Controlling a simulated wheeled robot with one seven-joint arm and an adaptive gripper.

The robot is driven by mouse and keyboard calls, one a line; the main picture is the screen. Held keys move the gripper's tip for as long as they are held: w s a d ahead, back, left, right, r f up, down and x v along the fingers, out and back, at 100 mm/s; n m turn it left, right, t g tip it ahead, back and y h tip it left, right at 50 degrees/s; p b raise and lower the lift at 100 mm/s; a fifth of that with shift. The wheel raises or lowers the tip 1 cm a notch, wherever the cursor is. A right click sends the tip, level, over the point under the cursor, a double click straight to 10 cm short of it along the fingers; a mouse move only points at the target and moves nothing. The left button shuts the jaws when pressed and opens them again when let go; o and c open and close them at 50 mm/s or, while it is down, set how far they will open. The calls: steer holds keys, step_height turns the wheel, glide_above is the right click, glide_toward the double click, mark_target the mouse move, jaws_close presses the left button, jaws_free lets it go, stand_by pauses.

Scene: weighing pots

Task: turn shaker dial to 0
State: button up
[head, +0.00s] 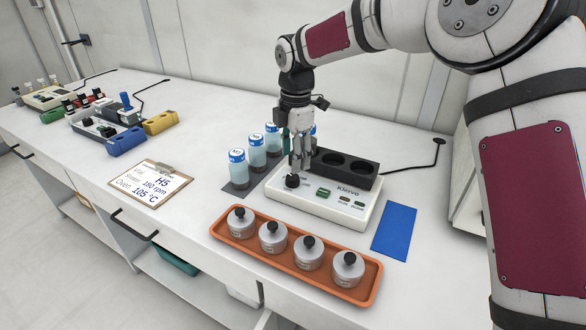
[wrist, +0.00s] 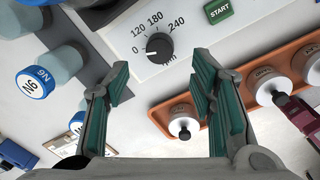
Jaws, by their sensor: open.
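The shaker (head: 325,208) is a white box marked Kleivo with a black block on its back part. Its dial (head: 292,181) is a small black knob at the front left. In the wrist view the dial (wrist: 158,46) has printed 120, 180 and 240 around it and a 0 at its left. A small white mark on the knob appears to face left, near the 0. My gripper (head: 300,160) is above the dial, pointing down. In the wrist view its green-padded fingers (wrist: 160,80) are apart, with nothing between them; the dial appears beyond the tips.
An orange tray (head: 226,236) with several lidded metal pots stands in front of the shaker. Several blue-capped vials (head: 237,168) stand to its left. A clipboard (head: 150,186) lies further left, reading H5, 180 rpm, 105 °C. A blue mat (head: 394,231) lies right. Other devices stand far left.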

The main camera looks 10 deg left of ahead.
mark_target(294, 178)
steer(key=shift+s+d+r, duration=0.1)
steer(key=shift+s+r, duration=0.05)
steer(key=shift+r, duration=2.5)
